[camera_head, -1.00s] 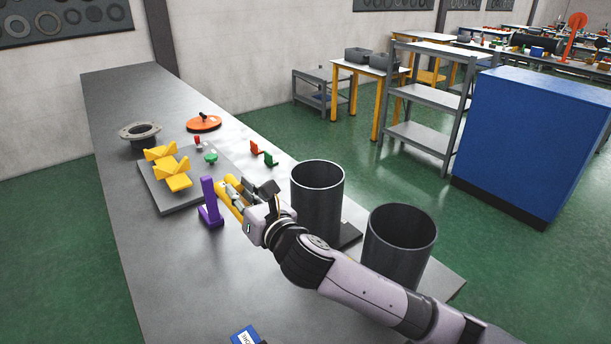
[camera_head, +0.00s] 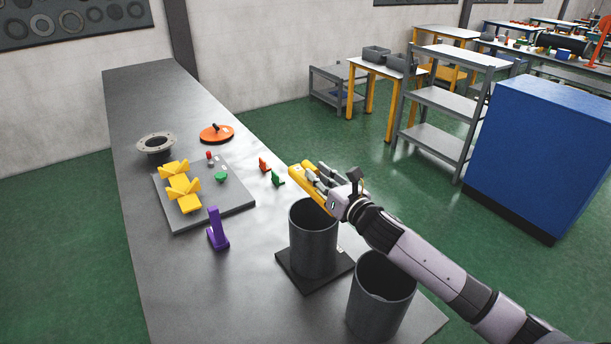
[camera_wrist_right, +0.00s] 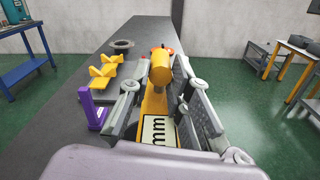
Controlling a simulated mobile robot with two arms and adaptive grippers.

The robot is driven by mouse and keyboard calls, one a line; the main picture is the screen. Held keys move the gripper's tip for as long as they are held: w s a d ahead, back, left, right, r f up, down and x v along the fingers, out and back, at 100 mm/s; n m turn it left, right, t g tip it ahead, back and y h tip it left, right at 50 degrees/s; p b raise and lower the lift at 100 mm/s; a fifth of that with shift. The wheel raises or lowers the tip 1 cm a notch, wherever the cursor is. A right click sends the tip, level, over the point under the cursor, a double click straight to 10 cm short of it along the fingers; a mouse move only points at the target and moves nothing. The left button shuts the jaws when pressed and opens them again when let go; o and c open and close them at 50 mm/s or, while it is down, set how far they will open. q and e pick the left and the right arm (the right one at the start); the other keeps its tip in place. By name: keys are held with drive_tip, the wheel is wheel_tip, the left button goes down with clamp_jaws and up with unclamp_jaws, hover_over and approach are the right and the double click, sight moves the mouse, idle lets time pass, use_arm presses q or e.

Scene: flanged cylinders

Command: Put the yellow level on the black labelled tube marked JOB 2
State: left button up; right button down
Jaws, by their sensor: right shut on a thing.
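My right gripper (camera_head: 319,180) is shut on the yellow level (camera_head: 302,181) and holds it above the rim of the nearer-to-middle black tube (camera_head: 314,245). This tube stands upright and open-topped on a black square base (camera_head: 330,276). A second black tube (camera_head: 379,302) stands upright at the front right, partly behind my right arm. I cannot read a JOB 2 mark on either tube. In the right wrist view the yellow level (camera_wrist_right: 160,68) lies between the fingers, with a pale label (camera_wrist_right: 158,131) with black marks below it. My left gripper is not in view.
A purple upright bracket (camera_head: 217,234) stands left of the tubes. Yellow V-blocks (camera_head: 183,191) sit on a grey plate (camera_head: 236,204). A grey flange (camera_head: 156,141), an orange disc (camera_head: 216,133) and small red (camera_head: 264,165) and green (camera_head: 278,179) pieces lie farther back. The bench's far end is clear.

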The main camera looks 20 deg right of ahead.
sight(318, 192)
drive_tip(key=shift+r, duration=0.15)
wheel_tip(318, 192, down, 5)
drive_tip(key=b, duration=0.4)
drive_tip(key=shift+f+b, duration=0.3)
drive_tip(key=shift+f, duration=0.15)
drive_tip(key=shift+f+b, duration=0.45)
drive_tip(key=shift+f, duration=0.15)
idle(0.7)
drive_tip(key=c, duration=1.4)
unclamp_jaws()
